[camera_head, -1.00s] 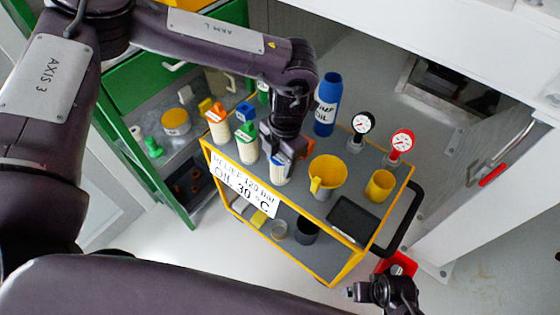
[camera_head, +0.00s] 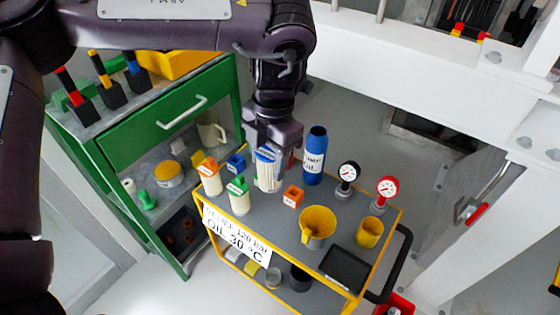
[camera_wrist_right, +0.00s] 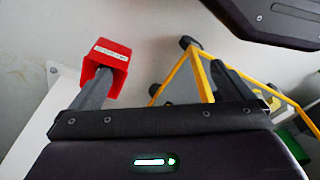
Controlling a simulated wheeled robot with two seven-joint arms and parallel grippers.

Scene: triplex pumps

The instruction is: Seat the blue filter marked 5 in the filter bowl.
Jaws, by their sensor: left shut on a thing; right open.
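My left gripper (camera_head: 269,150) is shut on a blue-topped filter (camera_head: 267,172) with a pleated white body. It holds the filter roughly upright over the back of the cart top; any gap beneath is hard to judge. The number on it is too small to read. An orange-topped filter (camera_head: 209,177) and a green-topped filter (camera_head: 238,196) stand to its left. I cannot tell which thing is the filter bowl. My right gripper (camera_wrist_right: 160,78) is open and empty in the right wrist view.
A green cabinet (camera_head: 150,125) stands left; a red box (camera_wrist_right: 108,68) is near my right gripper.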

